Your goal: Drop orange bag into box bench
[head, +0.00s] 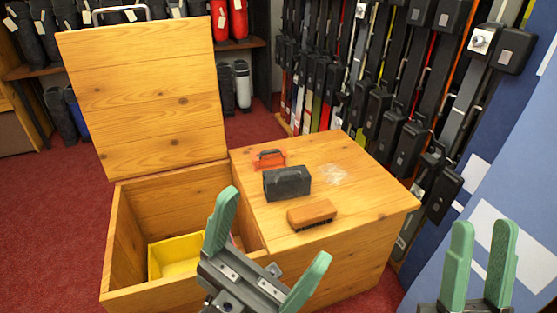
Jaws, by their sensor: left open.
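A small orange item with a dark strip across it, seemingly the orange bag (283,160), lies on the closed wooden top at the back, behind a dark grey block. The box bench (112,262) is light wood. Its lid (145,95) stands raised at the left over an open compartment. My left gripper (265,250) is open and empty, its fingers wide apart, in front of the top and the compartment's right side; it hides part of both. My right gripper (484,226) is at the lower right, its fingers apart with nothing between them, away from the bench.
A dark grey block (287,183), an orange-brown brush (312,214) and a clear crinkled item (335,174) lie on the top. A yellow tray (175,256) sits inside the compartment. Ski racks (385,120) stand behind at the right. Red carpet at the left is clear.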

